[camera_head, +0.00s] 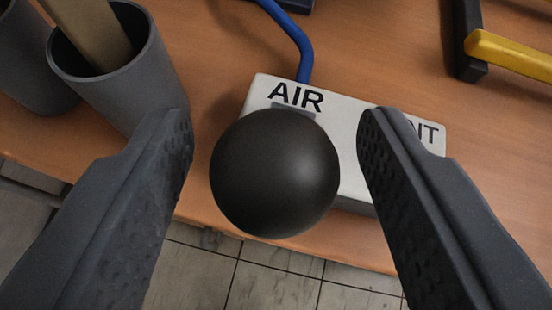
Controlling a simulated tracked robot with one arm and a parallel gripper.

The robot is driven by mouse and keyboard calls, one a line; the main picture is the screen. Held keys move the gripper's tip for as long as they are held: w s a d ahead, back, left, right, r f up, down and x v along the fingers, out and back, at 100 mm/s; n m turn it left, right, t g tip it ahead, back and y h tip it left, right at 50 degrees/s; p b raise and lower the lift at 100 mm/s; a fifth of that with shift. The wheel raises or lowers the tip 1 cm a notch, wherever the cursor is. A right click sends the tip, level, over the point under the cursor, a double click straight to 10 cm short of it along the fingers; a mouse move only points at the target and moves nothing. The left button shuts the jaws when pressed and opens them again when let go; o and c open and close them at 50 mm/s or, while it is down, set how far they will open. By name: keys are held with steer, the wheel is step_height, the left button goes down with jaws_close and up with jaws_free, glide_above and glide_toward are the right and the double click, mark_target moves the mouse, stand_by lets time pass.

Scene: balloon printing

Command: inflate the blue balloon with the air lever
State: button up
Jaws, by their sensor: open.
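The air lever's black ball knob (275,172) is in the middle of the view, below the "AIR" label. It stands in front of a white control box (345,135) and hides part of it. My gripper (275,125) is open, with one dark finger on each side of the knob. Gaps show between the knob and both fingers. The right finger covers part of a second label ending in "NT". The blue balloon is not in view.
A blue hose (297,38) runs into the back of the box. A grey cup (130,75) holding a wooden piece (92,32) stands at left, beside another grey container (25,75). A yellow bar (510,55) on a black bracket is at upper right. The wooden table (215,75) ends above a tiled floor.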

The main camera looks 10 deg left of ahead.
steer(key=v, duration=1.3)
steer(key=shift+s+d+f, duration=0.1)
stand_by(6.6)
